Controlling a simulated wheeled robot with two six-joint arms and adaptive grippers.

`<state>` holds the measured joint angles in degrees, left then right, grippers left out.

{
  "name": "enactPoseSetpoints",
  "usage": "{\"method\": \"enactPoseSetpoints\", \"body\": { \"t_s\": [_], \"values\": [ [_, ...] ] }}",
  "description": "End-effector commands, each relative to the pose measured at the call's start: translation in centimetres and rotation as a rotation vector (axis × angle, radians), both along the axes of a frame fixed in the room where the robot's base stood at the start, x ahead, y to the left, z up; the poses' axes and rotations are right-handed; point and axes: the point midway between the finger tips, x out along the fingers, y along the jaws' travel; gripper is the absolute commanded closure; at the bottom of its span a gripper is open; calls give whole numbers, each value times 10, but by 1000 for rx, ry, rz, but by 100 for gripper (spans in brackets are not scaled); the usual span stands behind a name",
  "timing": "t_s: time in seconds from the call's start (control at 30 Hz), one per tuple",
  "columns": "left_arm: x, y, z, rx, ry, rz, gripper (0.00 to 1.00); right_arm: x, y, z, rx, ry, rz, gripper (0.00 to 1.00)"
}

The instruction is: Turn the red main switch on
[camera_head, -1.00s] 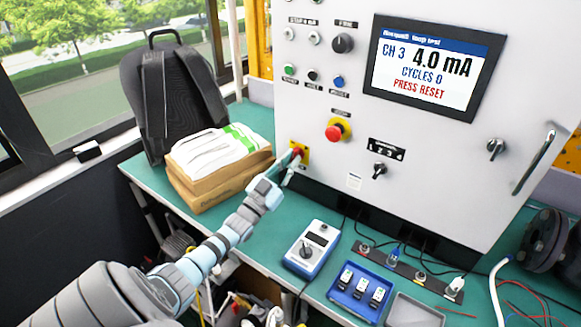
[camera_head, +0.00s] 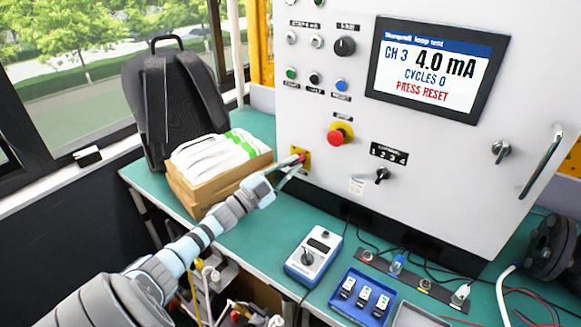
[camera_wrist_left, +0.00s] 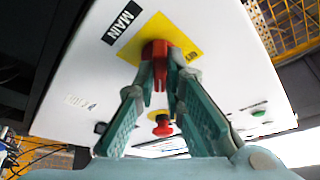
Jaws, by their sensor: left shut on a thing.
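The red main switch (camera_wrist_left: 156,52) sits on a yellow plate (camera_wrist_left: 178,38) beside a black "MAIN" label (camera_wrist_left: 122,22) in the left wrist view. In the head view the switch (camera_head: 300,158) is at the lower left of the light grey cabinet, partly hidden by my gripper. My left gripper (camera_wrist_left: 158,78) has its two fingers closed on either side of the red handle. It also shows in the head view (camera_head: 293,168), reaching in from the left. My right gripper is not in view.
The cabinet (camera_head: 440,200) carries a lit screen (camera_head: 437,68), a red emergency button on yellow (camera_head: 338,135) and several knobs. A handheld meter (camera_head: 313,254) and a blue tray (camera_head: 362,296) lie on the green bench.

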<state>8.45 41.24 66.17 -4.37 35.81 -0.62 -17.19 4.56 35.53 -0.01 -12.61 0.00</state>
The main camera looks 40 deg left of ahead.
Motion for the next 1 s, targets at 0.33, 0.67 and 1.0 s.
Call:
{"method": "enactPoseSetpoints", "body": {
  "t_s": [0.33, 0.67, 1.0],
  "values": [
    [0, 1, 0, 8, 3, 2, 100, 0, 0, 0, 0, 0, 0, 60],
    [0, 0, 0, 6, 1, 1, 70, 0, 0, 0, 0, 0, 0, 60],
    [-27, 5, -9, 8, 7, -1, 70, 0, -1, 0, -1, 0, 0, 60]
  ]
}}
